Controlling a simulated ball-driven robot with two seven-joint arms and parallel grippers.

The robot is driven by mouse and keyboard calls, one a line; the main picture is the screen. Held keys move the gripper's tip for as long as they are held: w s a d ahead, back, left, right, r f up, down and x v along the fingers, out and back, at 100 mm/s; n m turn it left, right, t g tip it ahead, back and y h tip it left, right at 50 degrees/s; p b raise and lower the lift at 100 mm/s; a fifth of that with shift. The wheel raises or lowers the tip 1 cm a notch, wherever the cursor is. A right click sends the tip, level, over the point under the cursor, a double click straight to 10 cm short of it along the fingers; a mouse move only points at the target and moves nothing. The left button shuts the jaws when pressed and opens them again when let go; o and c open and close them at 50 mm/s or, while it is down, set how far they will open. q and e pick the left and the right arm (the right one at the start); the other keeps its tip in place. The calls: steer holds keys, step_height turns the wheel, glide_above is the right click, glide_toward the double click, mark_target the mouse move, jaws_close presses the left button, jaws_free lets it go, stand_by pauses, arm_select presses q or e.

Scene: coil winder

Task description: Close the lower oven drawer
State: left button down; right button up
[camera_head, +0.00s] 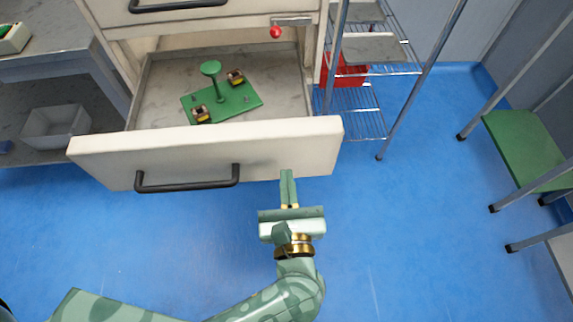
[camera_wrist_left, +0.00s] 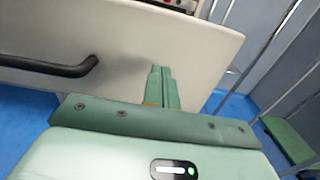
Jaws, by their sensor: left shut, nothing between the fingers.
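The lower oven drawer (camera_head: 290,142) stands pulled out, its cream front facing me, with a black bar handle (camera_head: 187,178) left of its middle. Inside it lies a green plate (camera_head: 235,98) with a green knob-like post and small dark and yellow parts. My left gripper (camera_head: 287,172) is shut and empty, its fingertips at the right part of the drawer front, right of the handle. In the left wrist view the fingers (camera_wrist_left: 160,70) overlap the drawer front (camera_wrist_left: 130,50); I cannot tell whether they touch it. My right gripper is not in view.
Above is another drawer front with a black handle (camera_head: 178,6) and a red knob (camera_head: 275,32). A wire rack (camera_head: 350,100) with a red bin stands right of the oven. A grey shelf with a pale bin (camera_head: 55,128) is left. A green stool (camera_head: 525,150) stands far right. Blue floor (camera_head: 420,230) is clear.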

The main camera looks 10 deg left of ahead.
mark_target(284, 155)
arm_select(q)
steer(key=shift+b+x, duration=0.35)
steer(key=shift+x, duration=0.85)
steer(key=shift+w+a, duration=0.1)
steer(key=shift+w, duration=0.35)
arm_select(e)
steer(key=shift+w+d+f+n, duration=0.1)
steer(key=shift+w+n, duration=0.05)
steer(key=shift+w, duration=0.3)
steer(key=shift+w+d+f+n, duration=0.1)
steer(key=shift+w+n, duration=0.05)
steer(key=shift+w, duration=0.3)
